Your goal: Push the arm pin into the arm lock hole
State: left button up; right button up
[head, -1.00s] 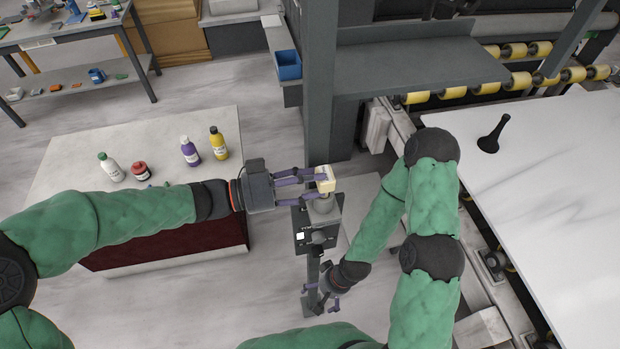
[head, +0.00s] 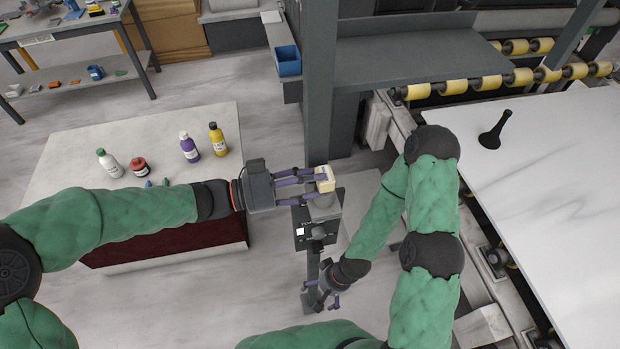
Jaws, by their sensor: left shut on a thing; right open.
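My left gripper (head: 312,182) is shut on a small cream block (head: 326,174) above the top of a grey control box (head: 328,214) on a post. A grey rounded part lies just below the block; I cannot tell whether they touch. A dark knob (head: 318,232) sticks out of the box's front, beside a white square label. My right gripper (head: 326,294) is open and empty, low beside the post (head: 312,270), below the knob. I cannot clearly make out the arm pin or the arm lock hole; both may be hidden or too small.
A thick grey column (head: 320,90) stands right behind the box. At right, a white stone slab (head: 560,190) lies by a roller line with a black cone-like tool (head: 494,132) on it. At left, a pale-topped table (head: 80,150) holds several bottles.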

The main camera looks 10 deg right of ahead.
pick_arm(q)
jog(key=shift+f, duration=0.15)
jog(key=o, duration=1.4)
jog(key=shift+s+f, duration=0.1)
jog(key=shift+f, duration=0.1)
jog(key=a, duration=1.2)
jog(key=shift+s+r, duration=0.2)
jog(key=shift+r, duration=0.15)
